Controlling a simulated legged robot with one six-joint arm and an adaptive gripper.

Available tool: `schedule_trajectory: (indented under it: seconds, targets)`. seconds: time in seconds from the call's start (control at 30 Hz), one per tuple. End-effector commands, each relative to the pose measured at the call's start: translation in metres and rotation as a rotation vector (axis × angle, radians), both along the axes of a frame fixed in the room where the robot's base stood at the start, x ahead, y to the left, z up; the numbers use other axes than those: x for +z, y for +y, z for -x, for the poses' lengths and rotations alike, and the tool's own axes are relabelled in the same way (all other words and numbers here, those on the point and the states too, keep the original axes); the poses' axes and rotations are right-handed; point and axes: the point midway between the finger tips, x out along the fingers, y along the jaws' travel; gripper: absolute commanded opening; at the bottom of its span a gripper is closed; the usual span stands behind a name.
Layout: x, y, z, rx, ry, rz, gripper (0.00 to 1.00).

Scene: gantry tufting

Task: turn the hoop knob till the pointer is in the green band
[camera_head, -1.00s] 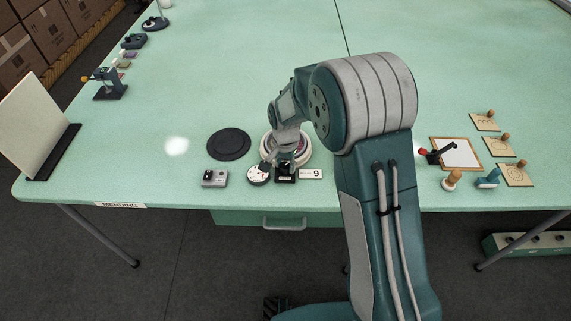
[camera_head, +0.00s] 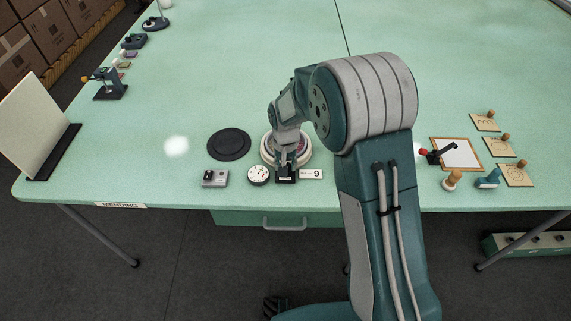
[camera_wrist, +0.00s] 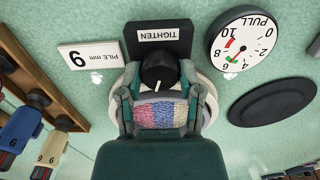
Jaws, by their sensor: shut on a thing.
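The black hoop knob (camera_wrist: 158,74), with a white line on it, stands at a black plate marked TIGHTEN (camera_wrist: 165,36). My gripper (camera_wrist: 158,78) has one finger on each side of the knob and is shut on it. The hoop (camera_head: 305,150) lies behind, partly hidden by my arm; its striped pink, blue and yellow cloth (camera_wrist: 165,115) shows between the fingers. The round white PULL dial (camera_wrist: 243,38) is beside the knob, with a green and a red band. It also shows in the head view (camera_head: 258,176).
A black disc (camera_head: 229,144) and a small grey box (camera_head: 215,178) lie left of the hoop. A white card reading PILE mm 9 (camera_wrist: 90,55) is beside the knob plate. Stamps and a framed white board (camera_head: 458,153) are at the right. The table's middle back is clear.

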Motion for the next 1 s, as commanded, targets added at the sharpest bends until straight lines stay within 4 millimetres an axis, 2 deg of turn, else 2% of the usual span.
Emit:
schedule_trajectory:
  seconds: [0.37, 0.4, 0.47, 0.87, 1.0]
  targets:
    - [-0.004, 0.000, 0.004, 0.006, 0.013, 0.003, 0.00]
    - [-0.004, 0.000, 0.004, 0.006, 0.013, 0.003, 0.56]
    - [-0.004, 0.000, 0.004, 0.006, 0.013, 0.003, 0.82]
    - [0.000, -0.001, 0.002, 0.005, 0.004, 0.000, 0.82]
    - [0.013, 0.000, 0.001, 0.005, 0.000, -0.001, 0.82]
